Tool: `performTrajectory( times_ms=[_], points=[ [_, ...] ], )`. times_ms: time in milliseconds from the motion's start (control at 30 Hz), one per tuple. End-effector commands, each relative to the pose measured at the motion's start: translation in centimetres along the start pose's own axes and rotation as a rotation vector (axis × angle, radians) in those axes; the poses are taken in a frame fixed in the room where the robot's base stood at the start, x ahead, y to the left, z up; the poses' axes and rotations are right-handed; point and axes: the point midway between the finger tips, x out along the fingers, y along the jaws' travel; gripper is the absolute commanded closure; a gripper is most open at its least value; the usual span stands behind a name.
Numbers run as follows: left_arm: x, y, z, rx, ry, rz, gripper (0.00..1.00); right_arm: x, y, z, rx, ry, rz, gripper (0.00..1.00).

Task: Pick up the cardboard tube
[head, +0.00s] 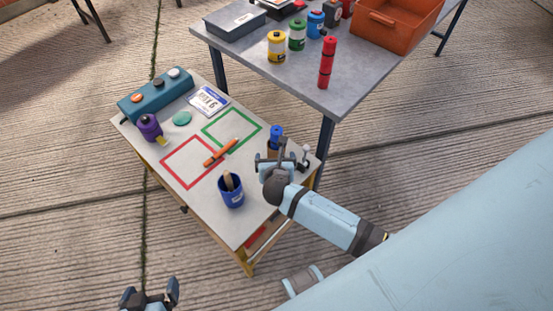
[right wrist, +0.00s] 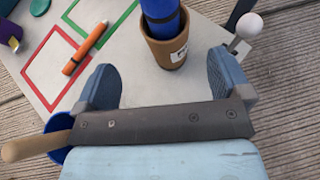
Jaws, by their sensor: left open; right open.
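A blue cylinder with a dark band (head: 276,133) stands in a brown labelled pot (right wrist: 167,49) at the small table's right side; the cylinder also shows in the right wrist view (right wrist: 160,18). A tan rod (head: 229,180) leans in a blue cup (head: 231,194) near the front edge. My right gripper (head: 281,158) is open and empty, just in front of the pot, which lies beyond and between its fingers in the right wrist view (right wrist: 165,80). My left gripper (head: 150,294) is open and empty, off the table's front left.
An orange marker (head: 221,152) lies across the red (head: 178,180) and green (head: 207,128) squares. A white-knobbed item (right wrist: 249,26) stands close to the right finger. A purple item (head: 150,127) and teal button box (head: 156,94) are farther left. A grey table (head: 300,80) stands behind.

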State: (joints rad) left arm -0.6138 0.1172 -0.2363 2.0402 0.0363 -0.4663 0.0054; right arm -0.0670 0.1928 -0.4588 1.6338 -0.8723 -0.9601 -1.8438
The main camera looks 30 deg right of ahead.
Motion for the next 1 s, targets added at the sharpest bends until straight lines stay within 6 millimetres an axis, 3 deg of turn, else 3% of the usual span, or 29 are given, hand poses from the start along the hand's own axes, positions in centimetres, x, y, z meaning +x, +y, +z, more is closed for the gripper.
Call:
performTrajectory(
  times_ms=[100, 333, 600, 900, 933, 1000],
  points=[
    [0.3, -0.2, 0.1, -0.001, -0.001, -0.002, 0.00, 1.8, 0.0, -0.1, 0.001, 0.001, -0.001, 0.04],
    [0.5, -0.4, 0.0, -0.001, 0.004, -0.004, 0.00, 3.4, -0.2, -0.1, 0.002, 0.001, -0.001, 0.04],
    [0.9, -0.5, 0.5, -0.001, 0.002, -0.003, 0.00, 7.2, -0.8, -0.2, 0.003, 0.002, 0.000, 0.04],
    [0.8, -0.4, 0.1, 0.001, 0.009, -0.001, 0.00, 7.8, -0.8, -0.2, 0.003, 0.002, 0.001, 0.04],
    [0.8, -0.4, 0.0, 0.001, 0.009, -0.001, 0.00, 7.8, -0.8, -0.2, 0.003, 0.002, 0.001, 0.06],
    [0.8, -0.4, 0.0, 0.001, 0.009, 0.000, 0.00, 7.8, -0.8, -0.2, 0.003, 0.002, 0.001, 0.23]
  ],
)
